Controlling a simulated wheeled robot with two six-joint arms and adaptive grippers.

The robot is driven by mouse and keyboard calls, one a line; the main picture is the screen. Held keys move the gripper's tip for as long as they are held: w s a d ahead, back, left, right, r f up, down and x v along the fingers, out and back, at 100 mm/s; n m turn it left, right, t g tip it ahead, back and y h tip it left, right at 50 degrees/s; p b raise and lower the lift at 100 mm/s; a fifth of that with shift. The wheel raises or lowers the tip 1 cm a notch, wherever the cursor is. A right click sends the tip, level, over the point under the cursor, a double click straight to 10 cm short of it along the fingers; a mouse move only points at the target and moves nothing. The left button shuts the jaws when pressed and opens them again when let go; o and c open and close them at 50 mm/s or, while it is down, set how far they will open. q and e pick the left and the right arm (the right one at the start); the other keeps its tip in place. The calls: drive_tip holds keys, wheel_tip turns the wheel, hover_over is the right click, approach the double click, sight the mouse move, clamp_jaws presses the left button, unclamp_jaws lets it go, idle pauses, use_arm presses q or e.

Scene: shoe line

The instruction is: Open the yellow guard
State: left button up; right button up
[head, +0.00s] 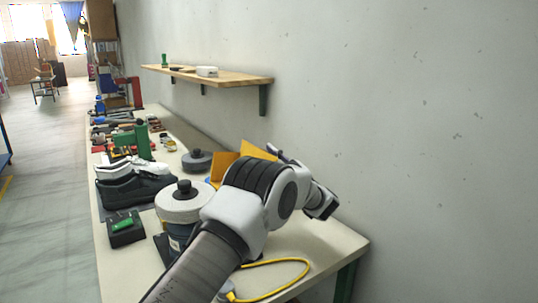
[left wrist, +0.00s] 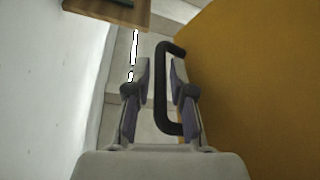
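The yellow guard (head: 222,168) stands on the bench behind my left arm, which hides part of it in the head view. In the left wrist view its flat orange-yellow panel (left wrist: 255,95) fills the right side. A black bar handle (left wrist: 160,90) sticks out from the panel's edge. My left gripper (left wrist: 160,68) is open, with one finger on each side of the handle and a small gap showing on both sides. In the head view only a slim part of this gripper (head: 273,149) shows beside the guard. My right gripper is not in view.
A grey-topped round machine (head: 183,203), a green-button box (head: 124,228) and black and white shoes (head: 135,188) stand on the bench left of my arm. A yellow cable (head: 295,262) lies at the front. The wall and a wooden shelf (head: 215,76) bound the right side.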

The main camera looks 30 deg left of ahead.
use_arm(q)
clamp_jaws()
drive_tip(key=shift+s+a+r+n+b, duration=0.1)
drive_tip(key=shift+r+n+b, duration=0.1)
drive_tip(key=shift+n+b, duration=0.15)
drive_tip(key=s+r+n, duration=0.1)
drive_tip(key=r+n+g+b, duration=0.1)
drive_tip(key=shift+s+a+r+n+g, duration=0.2)
drive_tip(key=shift+s+a+n+g, duration=0.1)
drive_tip(key=shift+s+a+n, duration=0.05)
drive_tip(key=shift+o, duration=0.3)
unclamp_jaws()
drive_tip(key=shift+o, duration=0.4)
drive_tip(key=shift+a, duration=0.1)
drive_tip(key=shift+f, duration=0.1)
